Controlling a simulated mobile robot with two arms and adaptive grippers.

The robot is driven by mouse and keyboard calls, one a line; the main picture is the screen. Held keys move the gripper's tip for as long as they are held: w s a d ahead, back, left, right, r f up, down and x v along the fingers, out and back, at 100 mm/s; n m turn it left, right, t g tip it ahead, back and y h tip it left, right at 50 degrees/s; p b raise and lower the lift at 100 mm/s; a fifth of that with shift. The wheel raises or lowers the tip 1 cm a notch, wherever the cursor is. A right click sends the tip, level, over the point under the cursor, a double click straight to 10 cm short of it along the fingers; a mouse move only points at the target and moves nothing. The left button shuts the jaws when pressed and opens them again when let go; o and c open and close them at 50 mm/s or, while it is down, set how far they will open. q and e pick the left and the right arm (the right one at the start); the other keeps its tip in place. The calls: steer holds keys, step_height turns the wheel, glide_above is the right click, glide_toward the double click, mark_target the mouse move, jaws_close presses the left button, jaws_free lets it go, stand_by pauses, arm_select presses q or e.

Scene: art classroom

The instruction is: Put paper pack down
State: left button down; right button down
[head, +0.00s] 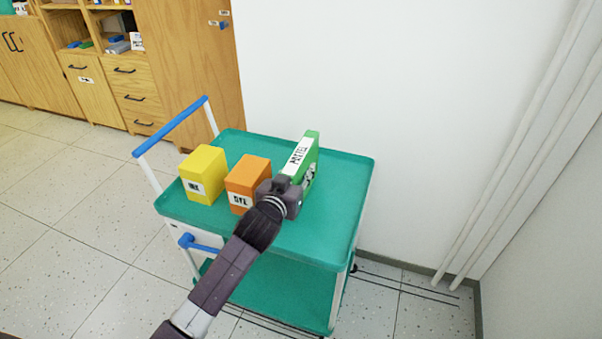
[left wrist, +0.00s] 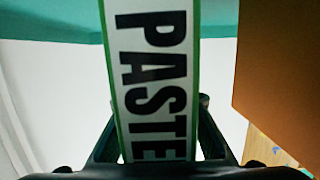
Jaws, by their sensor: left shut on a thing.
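The paper pack (head: 312,158) is green with a white label strip and stands upright on its edge over the right half of the teal cart top (head: 341,195). My left gripper (head: 288,190) is shut on its near end. In the left wrist view the pack's white spine (left wrist: 155,75), with large black letters reading "PASTE", stands between the two fingers (left wrist: 155,135). I cannot tell whether its lower edge touches the cart top. My right gripper is in neither view.
An orange box (head: 249,172) stands just left of the pack, and a yellow box (head: 205,168) stands left of that. The cart top is clear to the right. A blue handle (head: 170,127) rises at the cart's left end. A white wall (head: 400,100) is behind.

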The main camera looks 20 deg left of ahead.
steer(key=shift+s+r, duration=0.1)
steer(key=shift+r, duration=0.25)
arm_select(q)
steer(key=c, duration=2)
jaws_free()
steer(key=shift+f, duration=0.3)
steer(key=o, duration=0.4)
steer(key=shift+r, duration=0.1)
steer(key=shift+s, duration=0.2)
steer(key=p+v, duration=0.2)
steer(key=v, duration=0.9)
steer(key=shift+s, duration=0.3)
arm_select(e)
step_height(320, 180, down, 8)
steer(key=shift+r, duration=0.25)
